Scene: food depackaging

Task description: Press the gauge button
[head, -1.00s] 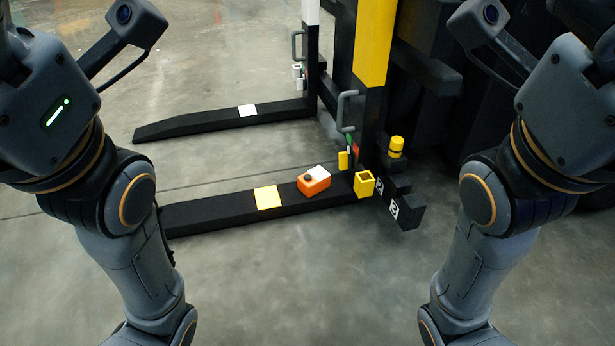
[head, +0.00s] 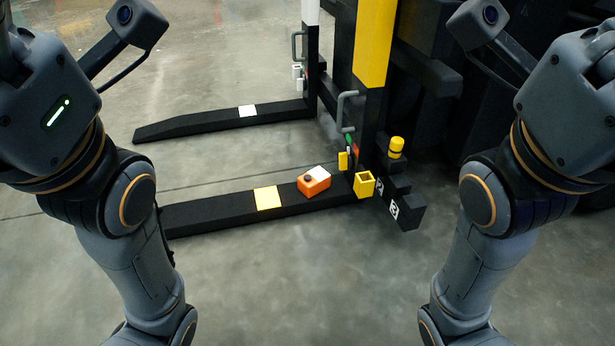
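An orange box with a white top face and a dark round knob (head: 308,178) sits on the near black beam; this may be the gauge (head: 316,185) with its button, but I cannot tell for sure. It lies to the right of a yellow square patch on the same beam. Both of my arms hang at the left and right sides of the head view. Neither gripper can be made out, so I cannot see whether they are open or shut. Nothing of mine touches the orange box.
The near black beam (head: 225,213) and a far black beam (head: 190,122) run left from upright posts. A yellow open holder (head: 364,184), a grey handle (head: 342,112) and a yellow-topped black block (head: 396,148) stand right of the box. Grey floor in front is clear.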

